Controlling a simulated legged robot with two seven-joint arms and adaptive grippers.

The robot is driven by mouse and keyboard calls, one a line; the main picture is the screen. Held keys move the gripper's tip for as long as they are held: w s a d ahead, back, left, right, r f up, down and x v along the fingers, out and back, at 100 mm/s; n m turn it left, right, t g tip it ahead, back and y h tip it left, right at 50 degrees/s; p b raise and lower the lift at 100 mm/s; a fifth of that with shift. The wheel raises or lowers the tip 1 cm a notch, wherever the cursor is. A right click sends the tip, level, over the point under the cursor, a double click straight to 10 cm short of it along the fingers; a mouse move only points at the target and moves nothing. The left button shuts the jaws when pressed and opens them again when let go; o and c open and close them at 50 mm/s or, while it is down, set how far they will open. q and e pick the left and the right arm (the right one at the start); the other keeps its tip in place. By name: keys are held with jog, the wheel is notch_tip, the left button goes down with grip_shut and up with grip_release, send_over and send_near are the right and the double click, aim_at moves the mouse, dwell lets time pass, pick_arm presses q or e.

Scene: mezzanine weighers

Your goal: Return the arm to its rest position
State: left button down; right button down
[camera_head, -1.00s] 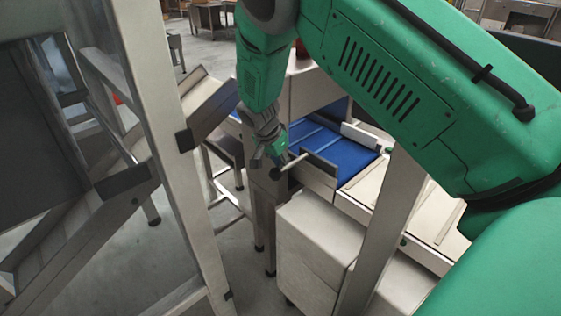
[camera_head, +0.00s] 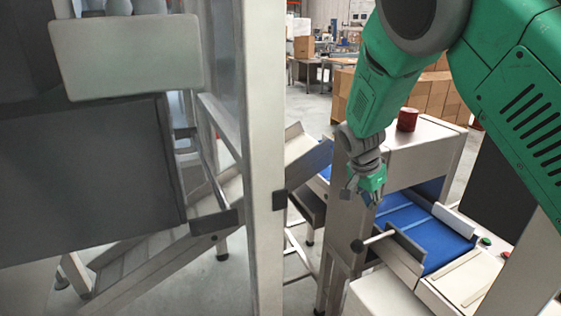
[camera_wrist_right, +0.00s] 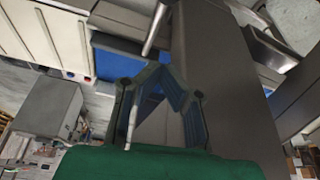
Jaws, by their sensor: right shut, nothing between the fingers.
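My right arm, green with grey joints, comes in from the upper right of the head view. Its right gripper (camera_head: 366,192) hangs pointing down, beside the near left edge of the blue conveyor belt (camera_head: 428,232). In the right wrist view the fingers of the right gripper (camera_wrist_right: 160,75) come together at their tips with nothing held. A grey lever rod (camera_head: 376,238) sticks out below the gripper in the head view; it also shows in the wrist view (camera_wrist_right: 154,30), close past the fingertips. My left gripper does not show.
A pale upright post (camera_head: 264,160) stands left of the arm. A sloping metal chute (camera_head: 150,262) runs behind it. A red cylinder (camera_head: 407,119) sits on the weigher's pale housing (camera_head: 425,150). Cardboard boxes (camera_head: 432,95) are stacked behind. Open floor shows at the lower left.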

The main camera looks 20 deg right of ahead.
jog(key=s+a+f+n+y, duration=0.1)
jog(key=s+a+f+n, duration=0.25)
jog(key=s+f, duration=0.45)
jog(key=s+a+f+n+y, duration=0.15)
jog(key=s+f+n, duration=0.35)
jog(key=f, duration=0.6)
jog(key=s+a+f+n, duration=0.2)
jog(key=s+a+n, duration=0.1)
jog(key=s, duration=0.7)
jog(key=s+a+f+n+y, duration=0.1)
jog(key=s+a+f+n, duration=0.2)
jog(key=s, duration=0.8)
jog(key=shift+a+n, duration=0.65)
jog(key=shift+a, duration=0.3)
jog(key=shift+s+f+y, duration=0.1)
jog(key=shift+y, duration=0.15)
